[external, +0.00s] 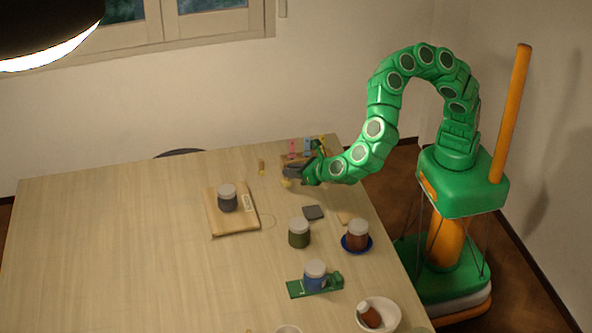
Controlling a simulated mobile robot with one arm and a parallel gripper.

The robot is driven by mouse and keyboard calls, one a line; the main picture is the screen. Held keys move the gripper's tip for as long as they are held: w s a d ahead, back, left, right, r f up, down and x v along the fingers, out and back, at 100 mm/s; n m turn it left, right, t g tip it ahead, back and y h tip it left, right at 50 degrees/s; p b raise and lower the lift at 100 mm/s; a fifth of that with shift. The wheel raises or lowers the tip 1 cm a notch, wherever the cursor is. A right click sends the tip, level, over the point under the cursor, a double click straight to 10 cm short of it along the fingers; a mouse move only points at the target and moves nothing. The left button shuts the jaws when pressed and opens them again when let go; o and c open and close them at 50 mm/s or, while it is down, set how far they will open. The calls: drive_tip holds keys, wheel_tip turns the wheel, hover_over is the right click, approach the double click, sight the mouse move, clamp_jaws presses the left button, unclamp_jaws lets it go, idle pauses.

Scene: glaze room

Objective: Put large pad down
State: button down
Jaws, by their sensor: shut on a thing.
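My gripper (287,174) is at the far right part of the table, low over the surface, with its dark fingers pointing left. It is shut on a small pale yellow thing (286,183) that shows just below the fingertips; I take this to be the large pad. The fingers hide part of it, and I cannot tell whether it touches the table. A flat dark grey square (313,213) lies on the table in front of the gripper. A small tan piece (345,218) lies to the right of that square.
A holder with pink, blue and green items (300,150) stands behind my gripper. In front stand a green jar (299,238), a brown jar (357,240), a blue jar (315,282) and a white bowl (390,306). A wooden board (222,220) bears a grey jar. The table's left is clear.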

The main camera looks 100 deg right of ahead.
drive_tip(key=shift+f, duration=1.35)
drive_tip(key=c, duration=1.1)
unclamp_jaws()
drive_tip(key=shift+f, duration=0.1)
drive_tip(key=shift+s+a+r, duration=0.4)
drive_tip(key=shift+s+a, duration=0.05)
drive_tip(key=shift+v, duration=5.35)
